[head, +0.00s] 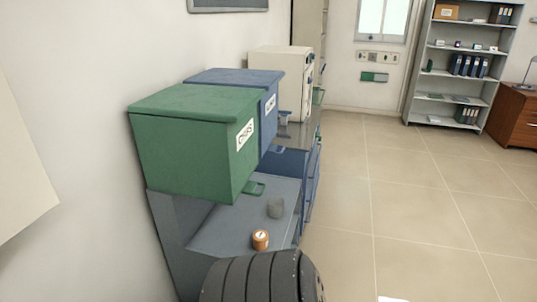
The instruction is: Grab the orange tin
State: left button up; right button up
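The orange tin (260,240) is a small, short cylinder with a pale label mark. It stands on the grey shelf (215,240) below the green bin, close to the shelf's front edge. Neither of my grippers is in view.
A green bin (185,150) and a blue bin (270,113) stand above the shelf against the left wall. A cream furnace-like box (285,75) is behind them. A bookshelf (462,65) and wooden desk (515,118) stand far right.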

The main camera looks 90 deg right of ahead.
aim_at(260, 237)
jog(key=z, duration=2.65)
jog(key=i+l+u, duration=0.15)
jog(key=l, duration=0.2)
jog(key=i+l+u, duration=0.3)
jog(key=l, duration=0.4)
jog(key=i, duration=0.1)
